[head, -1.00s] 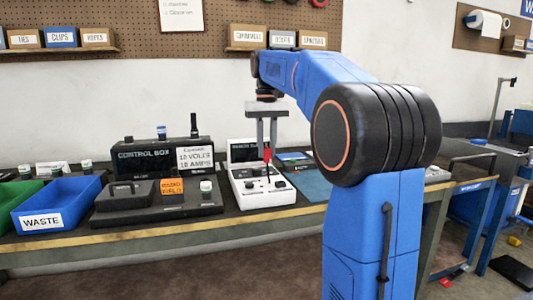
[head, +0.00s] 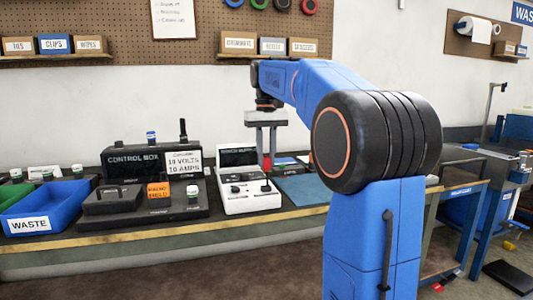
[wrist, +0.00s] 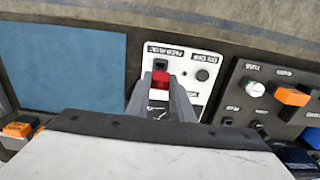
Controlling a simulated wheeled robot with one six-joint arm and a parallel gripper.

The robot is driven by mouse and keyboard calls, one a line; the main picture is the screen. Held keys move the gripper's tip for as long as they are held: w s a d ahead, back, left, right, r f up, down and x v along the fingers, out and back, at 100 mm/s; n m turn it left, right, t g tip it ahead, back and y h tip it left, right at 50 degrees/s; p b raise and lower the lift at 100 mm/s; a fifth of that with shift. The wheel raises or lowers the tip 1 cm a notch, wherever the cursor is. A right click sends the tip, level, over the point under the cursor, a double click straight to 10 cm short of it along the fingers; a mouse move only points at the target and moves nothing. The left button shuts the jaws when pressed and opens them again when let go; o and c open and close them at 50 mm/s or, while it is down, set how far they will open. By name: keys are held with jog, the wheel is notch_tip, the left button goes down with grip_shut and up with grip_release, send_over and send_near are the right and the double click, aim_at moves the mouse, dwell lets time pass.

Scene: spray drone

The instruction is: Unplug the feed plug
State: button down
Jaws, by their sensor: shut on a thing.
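The feed plug is a small red block (wrist: 160,82) in the wrist view. My gripper (wrist: 161,92) is shut on it, with one grey finger on each side. In the head view my gripper (head: 266,160) points straight down over the back right part of a white control unit (head: 247,203), with the red plug between its fingertips. In the wrist view a black socket (wrist: 160,64) shows on the white panel just beyond the plug. I cannot tell whether the plug touches the panel, as the fingers and the view angle hide its lower end.
A blue waste bin (head: 60,208) is farther left. A blue mat (head: 302,190) lies right of the unit. A pegboard shelf (head: 270,56) hangs behind.

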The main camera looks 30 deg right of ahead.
aim_at(266, 167)
jog(key=shift+f, duration=2)
jog(key=shift+f, duration=1.25)
jog(key=c, duration=1.5)
grip_release()
jog(key=shift+o, duration=0.2)
notch_tip(266, 167, up, 17)
jog(key=shift+r, duration=0.2)
jog(key=s+a+f+n+t, duration=0.2)
jog(key=s+a+f, duration=0.8)
jog(key=s+f, duration=0.35)
jog(key=s+a+f+t, duration=0.1)
jog(key=s+a+f, duration=0.2)
jog(key=s+f, duration=0.5)
jog(key=s+a+f+n+t, duration=0.1)
jog(key=s+a+f, duration=0.2)
jog(key=s+f, duration=0.5)
notch_tip(266, 167, down, 7)
jog(key=shift+s+f+t, duration=0.1)
jog(key=shift+s+t, duration=0.3)
